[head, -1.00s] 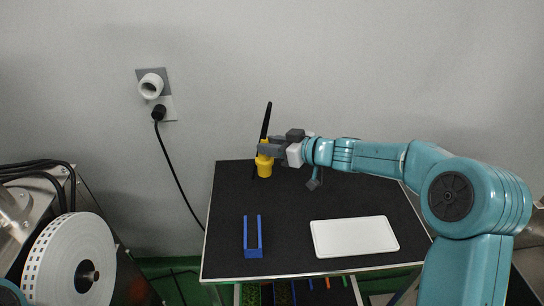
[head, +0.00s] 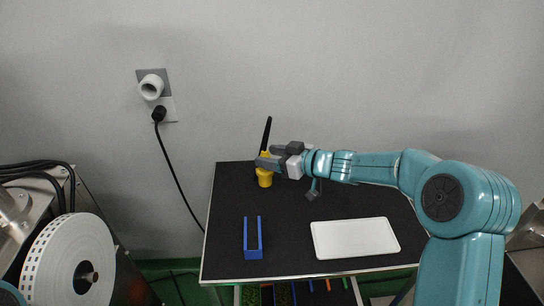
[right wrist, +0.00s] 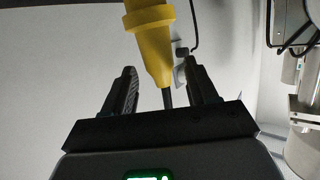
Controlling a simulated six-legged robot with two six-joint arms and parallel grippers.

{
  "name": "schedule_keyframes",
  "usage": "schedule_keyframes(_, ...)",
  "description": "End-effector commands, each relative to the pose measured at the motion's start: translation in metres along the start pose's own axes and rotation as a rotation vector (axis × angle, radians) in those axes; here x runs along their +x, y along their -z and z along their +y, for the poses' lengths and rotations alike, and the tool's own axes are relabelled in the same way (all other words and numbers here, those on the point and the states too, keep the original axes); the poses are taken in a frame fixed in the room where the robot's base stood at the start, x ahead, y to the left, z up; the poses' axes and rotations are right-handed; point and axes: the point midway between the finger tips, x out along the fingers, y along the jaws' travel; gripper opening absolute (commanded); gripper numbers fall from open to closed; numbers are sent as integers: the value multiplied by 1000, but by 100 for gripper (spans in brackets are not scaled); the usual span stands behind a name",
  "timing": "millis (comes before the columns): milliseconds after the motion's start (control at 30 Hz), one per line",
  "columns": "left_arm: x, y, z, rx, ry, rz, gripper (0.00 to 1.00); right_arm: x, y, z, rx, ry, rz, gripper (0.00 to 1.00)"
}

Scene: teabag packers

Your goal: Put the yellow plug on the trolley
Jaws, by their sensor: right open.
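The yellow plug (head: 265,178) stands upright on the black top of the trolley (head: 285,205), near its back left part, with its black cable end pointing up and leaning slightly right. My right gripper (head: 267,157) is open around the plug's upper part, reaching in from the right. In the right wrist view the yellow plug (right wrist: 152,45) shows between and beyond the two spread fingers (right wrist: 163,85), with a gap on each side. Its lower end is out of the frame there. My left gripper is not in view.
A blue holder (head: 253,252) and a white tray (head: 355,238) lie on the trolley's front half. A wall socket with a black plug and cable (head: 160,114) is at the left. A white reel (head: 70,262) stands at the lower left. The trolley's middle is clear.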

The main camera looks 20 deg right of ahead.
Motion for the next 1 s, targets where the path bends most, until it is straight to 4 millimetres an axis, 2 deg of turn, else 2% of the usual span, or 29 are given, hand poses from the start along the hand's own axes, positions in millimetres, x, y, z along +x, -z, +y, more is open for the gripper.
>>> schedule_keyframes(100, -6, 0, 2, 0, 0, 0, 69, -2, 4, 0, 1, 0, 0, 58)
schedule_keyframes(167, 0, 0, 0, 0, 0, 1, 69, -12, 1, 1, -1, -3, 2, 58)
schedule_keyframes(400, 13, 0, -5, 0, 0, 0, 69, -68, 0, 1, -1, -5, 1, 58)
schedule_keyframes(600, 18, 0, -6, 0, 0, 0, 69, -106, 0, 1, 0, -3, 0, 58)
schedule_keyframes(800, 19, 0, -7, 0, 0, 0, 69, -120, 1, 0, 0, 0, 0, 58)
schedule_keyframes(1000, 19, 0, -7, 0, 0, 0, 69, -121, 2, 0, 0, 1, 0, 58)
